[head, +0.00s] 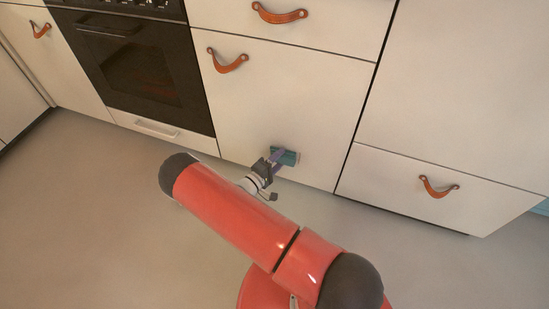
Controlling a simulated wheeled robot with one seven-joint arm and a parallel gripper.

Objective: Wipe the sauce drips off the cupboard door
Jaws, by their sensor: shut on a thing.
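The cupboard door (310,102) is a cream panel with a brown leather pull (228,62) at its upper left. My gripper (275,166) is low in front of this door, near its bottom edge. It is shut on a small teal and purple wiping tool (287,157), whose teal part is at the door's face. I cannot tell for sure whether it touches the door. No sauce drips can be made out on the visible part of the door. My arm, the gripper and the tool hide a small area at the bottom.
A black oven (150,65) stands left of the door. A drawer with a leather pull (438,187) is at the lower right, and another drawer pull (279,13) is above the door. The grey floor (90,220) is clear.

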